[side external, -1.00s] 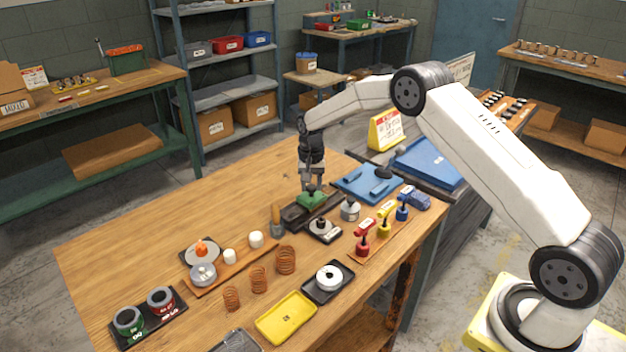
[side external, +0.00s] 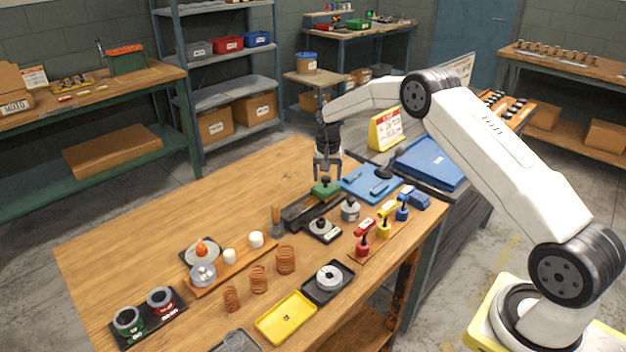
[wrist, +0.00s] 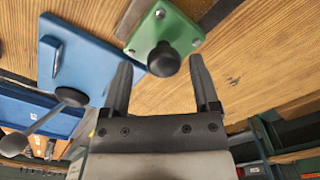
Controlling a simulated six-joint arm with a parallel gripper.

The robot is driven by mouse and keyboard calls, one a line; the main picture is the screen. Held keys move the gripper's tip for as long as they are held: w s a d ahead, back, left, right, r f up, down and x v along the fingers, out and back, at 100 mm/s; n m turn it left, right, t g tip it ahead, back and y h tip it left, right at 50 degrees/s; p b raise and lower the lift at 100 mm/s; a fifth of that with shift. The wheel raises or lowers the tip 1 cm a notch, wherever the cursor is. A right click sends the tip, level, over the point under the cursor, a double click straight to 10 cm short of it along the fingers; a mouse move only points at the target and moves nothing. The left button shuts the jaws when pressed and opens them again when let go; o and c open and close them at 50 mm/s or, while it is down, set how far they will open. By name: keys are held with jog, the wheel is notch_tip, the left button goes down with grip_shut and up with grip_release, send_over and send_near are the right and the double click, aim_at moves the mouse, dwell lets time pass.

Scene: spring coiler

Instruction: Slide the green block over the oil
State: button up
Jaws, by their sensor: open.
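The green block (side external: 325,188) has a black knob on top and sits at the far end of the long dark track (side external: 306,213). The wrist view shows its green plate (wrist: 160,24) with screws at the corners and the round black knob (wrist: 164,60). My gripper (side external: 327,177) is over the block, pointing down, with its fingers open. In the wrist view the two fingers lie on either side of the knob, with gaps visible. I cannot make out any oil on the track; the block covers part of it.
A blue plate (side external: 360,190) with a handle lies just right of the block. A grey weight (side external: 350,210) and red, yellow and blue pieces stand to the right.

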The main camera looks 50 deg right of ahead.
aim_at(327, 177)
jog(key=shift+r, duration=0.1)
jog(key=shift+r, duration=3.8)
jog(key=shift+s+a+r, duration=0.15)
jog(key=shift+s+a, duration=0.05)
jog(key=shift+a, duration=0.2)
jog(key=s+a+n+t, duration=0.1)
jog(key=s+a+n, duration=0.3)
jog(key=s+a, duration=0.4)
jog(key=s+a+n+t, duration=0.1)
jog(key=s+a+n, duration=0.4)
jog(key=s, duration=1.6)
jog(key=a, duration=0.3)
jog(key=shift+a+r+t, duration=0.15)
jog(key=shift+r+t, duration=0.05)
jog(key=shift+t, duration=0.1)
